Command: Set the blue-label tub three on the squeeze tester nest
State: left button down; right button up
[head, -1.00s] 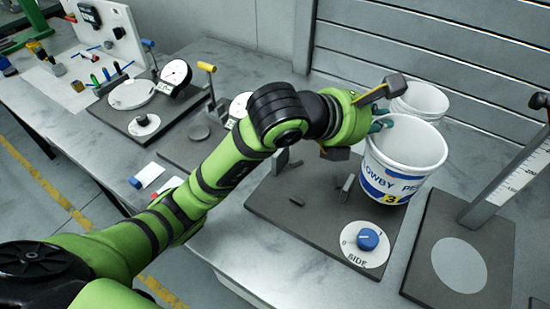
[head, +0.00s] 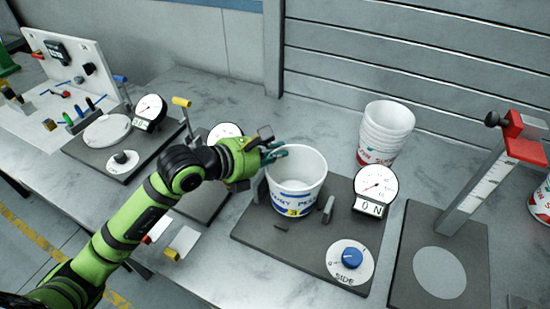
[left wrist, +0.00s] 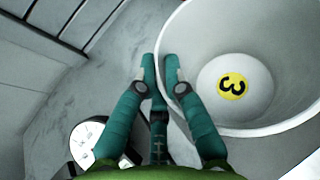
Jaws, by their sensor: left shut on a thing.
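The blue-label tub three (head: 293,195) is a white open tub with a blue band and a yellow 3. It is upright over the squeeze tester's dark plate (head: 300,254), between the small grey jaw blocks (head: 328,209). I cannot tell whether its base touches the nest, which it hides. My left gripper (head: 274,152) is shut on the left side of its rim. In the left wrist view the fingers (left wrist: 158,72) pinch the tub wall (left wrist: 190,55), and a yellow 3 shows at the bottom inside. My right gripper is not in view.
The tester's gauge (head: 375,188) reads 0 N, right behind the tub; a blue knob (head: 352,257) is in front. A stack of white tubs (head: 386,130) stands behind. A height gauge with red slider (head: 520,140) is at right. Other testers stand left.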

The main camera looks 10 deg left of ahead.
aim_at(275, 163)
pick_arm(q)
notch_tip(275, 163, down, 3)
jog(key=shift+f+p, duration=0.15)
jog(key=shift+p, duration=0.2)
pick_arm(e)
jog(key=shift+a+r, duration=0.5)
pick_arm(q)
jog(key=shift+f, duration=0.2)
jog(key=c, duration=1.3)
grip_release()
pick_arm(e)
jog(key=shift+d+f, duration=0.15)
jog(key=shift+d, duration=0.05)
pick_arm(q)
jog(key=shift+r, duration=0.1)
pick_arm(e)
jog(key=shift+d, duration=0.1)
